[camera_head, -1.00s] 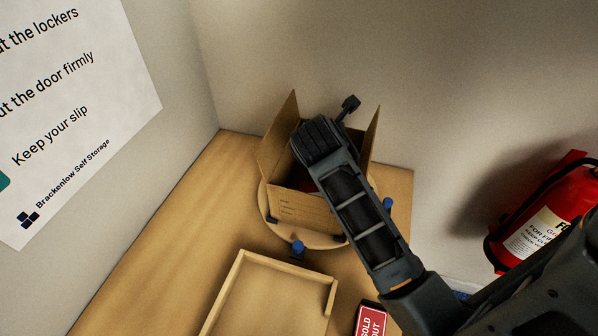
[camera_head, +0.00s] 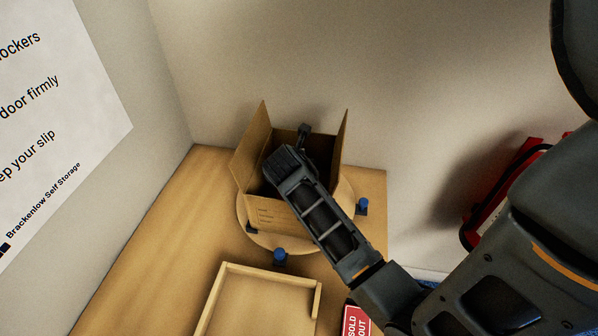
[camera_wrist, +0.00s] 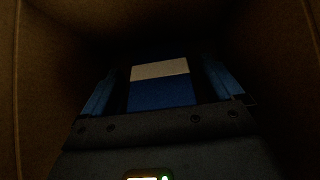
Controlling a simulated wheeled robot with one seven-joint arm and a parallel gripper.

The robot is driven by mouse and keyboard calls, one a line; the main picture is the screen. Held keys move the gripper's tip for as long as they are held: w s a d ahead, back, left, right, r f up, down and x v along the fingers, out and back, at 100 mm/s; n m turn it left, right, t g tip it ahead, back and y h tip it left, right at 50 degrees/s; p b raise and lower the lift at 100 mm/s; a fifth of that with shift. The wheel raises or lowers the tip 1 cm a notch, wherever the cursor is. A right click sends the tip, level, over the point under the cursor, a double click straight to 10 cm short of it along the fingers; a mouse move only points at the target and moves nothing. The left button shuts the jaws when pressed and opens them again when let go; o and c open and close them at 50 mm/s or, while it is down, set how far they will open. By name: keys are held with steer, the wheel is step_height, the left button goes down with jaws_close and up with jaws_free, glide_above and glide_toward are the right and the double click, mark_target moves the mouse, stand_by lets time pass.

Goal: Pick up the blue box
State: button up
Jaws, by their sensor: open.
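The blue box (camera_wrist: 163,97), with a white band across it, shows in the dim wrist view. It lies inside an open carton (camera_head: 280,215) with raised flaps, and the carton hides it in the head view. My gripper (camera_wrist: 159,75) is open and reaches down into the carton. Its two fingers stand to the left and right of the blue box in the wrist view, with dark gaps beside the box. I cannot tell how far the fingertips reach down its sides.
The carton stands on a round wooden board (camera_head: 243,222) with blue-topped knobs (camera_head: 280,254) around it. A shallow wooden tray (camera_head: 223,291) and a red "sold out" sign (camera_head: 356,322) are in front. Walls close in behind and left. A red fire extinguisher (camera_head: 489,208) hangs at right.

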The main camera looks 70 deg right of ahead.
steer(key=shift+c, duration=0.2)
steer(key=c, duration=1.2)
steer(key=shift+o, duration=0.2)
steer(key=shift+r, duration=0.1)
step_height(320, 180, up, 28)
steer(key=shift+s, duration=0.1)
